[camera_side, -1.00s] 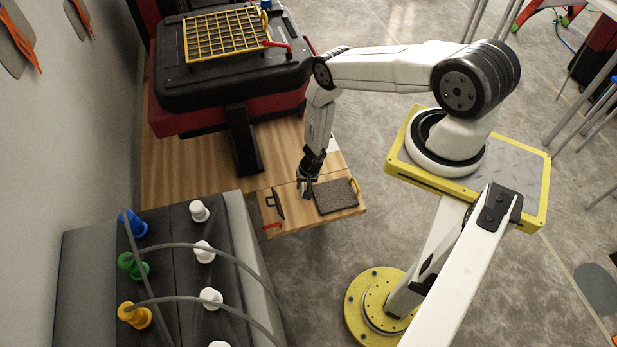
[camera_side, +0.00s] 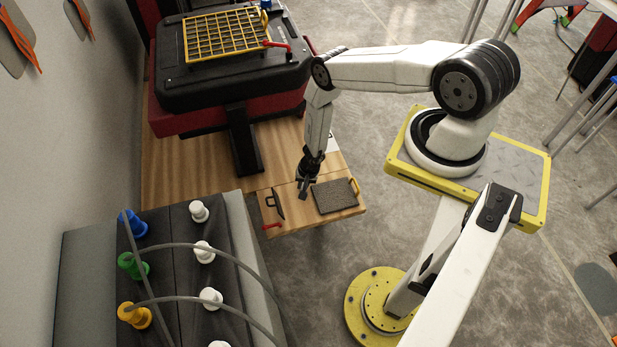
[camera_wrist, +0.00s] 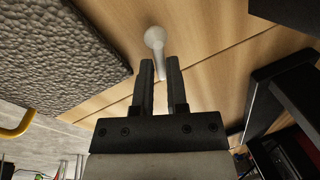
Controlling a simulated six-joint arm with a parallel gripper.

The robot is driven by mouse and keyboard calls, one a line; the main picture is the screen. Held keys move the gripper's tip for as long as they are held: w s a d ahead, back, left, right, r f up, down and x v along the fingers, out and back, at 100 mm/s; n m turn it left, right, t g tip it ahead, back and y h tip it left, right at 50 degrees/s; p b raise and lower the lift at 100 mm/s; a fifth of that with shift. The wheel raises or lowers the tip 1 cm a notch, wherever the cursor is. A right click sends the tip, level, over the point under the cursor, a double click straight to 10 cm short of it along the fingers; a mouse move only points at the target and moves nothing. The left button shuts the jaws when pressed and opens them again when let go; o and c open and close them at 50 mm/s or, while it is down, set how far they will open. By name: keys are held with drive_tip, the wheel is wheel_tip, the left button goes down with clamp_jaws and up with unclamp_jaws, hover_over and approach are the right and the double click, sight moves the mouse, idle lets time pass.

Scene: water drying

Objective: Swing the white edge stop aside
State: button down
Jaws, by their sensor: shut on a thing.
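The white edge stop (camera_wrist: 155,38) shows in the wrist view as a pale rounded end with a slim shaft running down between my fingers. It lies over the light wooden board. My gripper (camera_wrist: 160,62) is shut on its shaft, with the rounded end just beyond the fingertips. In the side view my gripper (camera_side: 303,192) points down at the wooden board (camera_side: 290,226), between the grey textured pad and a black handle. The stop cannot be made out in the side view, where my gripper covers that spot.
The grey textured pad (camera_side: 335,196) lies right of my gripper, with a yellow handle (camera_side: 354,186) beside it. The black handle (camera_side: 277,203) and a red piece (camera_side: 271,226) are to the left. A black machine (camera_side: 235,75) with a yellow grid (camera_side: 227,35) stands behind.

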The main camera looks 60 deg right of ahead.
drive_tip(key=shift+w+a+m+h, duration=0.1)
drive_tip(key=shift+w+m+h, duration=0.05)
drive_tip(key=shift+m, duration=0.7)
drive_tip(key=shift+w+a+m+h, duration=0.1)
drive_tip(key=shift+w+m+h, duration=0.05)
drive_tip(key=shift+m, duration=0.7)
drive_tip(key=shift+w+m+h, duration=0.3)
drive_tip(key=shift+m, duration=1.4)
drive_tip(key=c, duration=0.9)
unclamp_jaws()
